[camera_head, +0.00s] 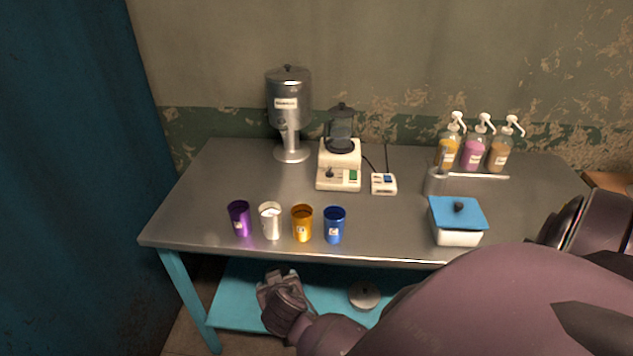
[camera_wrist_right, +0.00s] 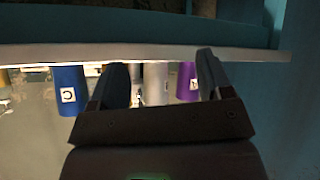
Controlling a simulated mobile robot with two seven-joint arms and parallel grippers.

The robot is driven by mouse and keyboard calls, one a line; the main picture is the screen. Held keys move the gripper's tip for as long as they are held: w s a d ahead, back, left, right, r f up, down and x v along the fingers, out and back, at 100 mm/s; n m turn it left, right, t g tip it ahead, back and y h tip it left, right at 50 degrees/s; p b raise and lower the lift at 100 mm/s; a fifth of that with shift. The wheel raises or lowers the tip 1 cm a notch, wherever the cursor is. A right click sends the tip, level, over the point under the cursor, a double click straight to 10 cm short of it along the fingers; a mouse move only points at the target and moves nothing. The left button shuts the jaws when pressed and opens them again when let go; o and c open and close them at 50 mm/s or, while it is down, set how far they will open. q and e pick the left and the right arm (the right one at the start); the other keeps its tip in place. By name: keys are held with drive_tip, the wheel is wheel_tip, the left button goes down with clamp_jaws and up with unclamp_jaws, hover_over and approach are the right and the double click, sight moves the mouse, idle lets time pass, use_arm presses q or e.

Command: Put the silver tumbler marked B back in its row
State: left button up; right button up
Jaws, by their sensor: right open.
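The silver tumbler (camera_head: 265,226) stands upright on the metal table, between the purple tumbler (camera_head: 239,221) and the orange tumbler (camera_head: 302,226). The blue tumbler (camera_head: 335,228) is at the right end of this line. The silver tumbler has a small label, too small to read, and something white shows inside. My right gripper (camera_head: 279,280) is open and empty, in front of and below the table's front edge. In the right wrist view, the silver tumbler (camera_wrist_right: 156,83) shows beyond and between the open fingers (camera_wrist_right: 162,65), apart from them. My left gripper is not in view.
A metal urn (camera_head: 289,105), a cream blender-like machine (camera_head: 339,165) and a small control box (camera_head: 384,185) stand behind. Pump bottles (camera_head: 474,154) and a white box with blue lid (camera_head: 458,215) are at right. A teal shelf (camera_head: 237,300) lies below. The table's left side is clear.

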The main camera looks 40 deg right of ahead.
drive_tip(key=s+f+n+t+y, duration=0.1)
drive_tip(key=s+n+y, duration=0.4)
drive_tip(key=s, duration=0.9)
drive_tip(key=shift+s+a+f+t, duration=0.35)
drive_tip(key=shift+a+f+t, duration=0.05)
drive_tip(key=shift+t, duration=0.5)
